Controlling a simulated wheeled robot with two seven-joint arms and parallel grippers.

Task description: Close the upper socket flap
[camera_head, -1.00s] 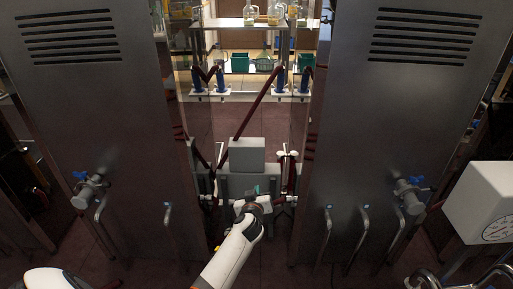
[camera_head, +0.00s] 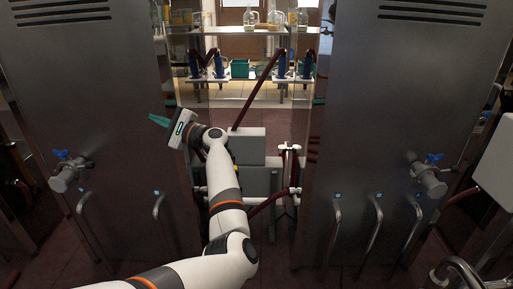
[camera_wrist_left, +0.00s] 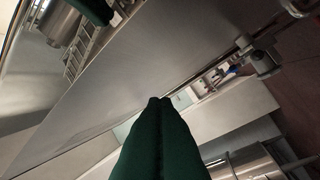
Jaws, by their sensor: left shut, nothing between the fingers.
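I cannot make out the upper socket flap for sure in either view. My left gripper (camera_head: 152,118) is raised in front of the right edge of the left steel cabinet in the head view. Its green fingers point left and look shut and empty. In the left wrist view the fingers (camera_wrist_left: 160,102) lie together with nothing between them. Beyond their tips is a small pale box-like fitting (camera_wrist_left: 205,85) with a bit of red, too small to identify. My right gripper is in neither view.
Tall steel cabinets stand left (camera_head: 85,90) and right (camera_head: 400,100), with valves and bent pipes low on their fronts. Between them are a grey box (camera_head: 248,146) and dark red hoses. A shelf (camera_head: 270,33) with bottles stands behind.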

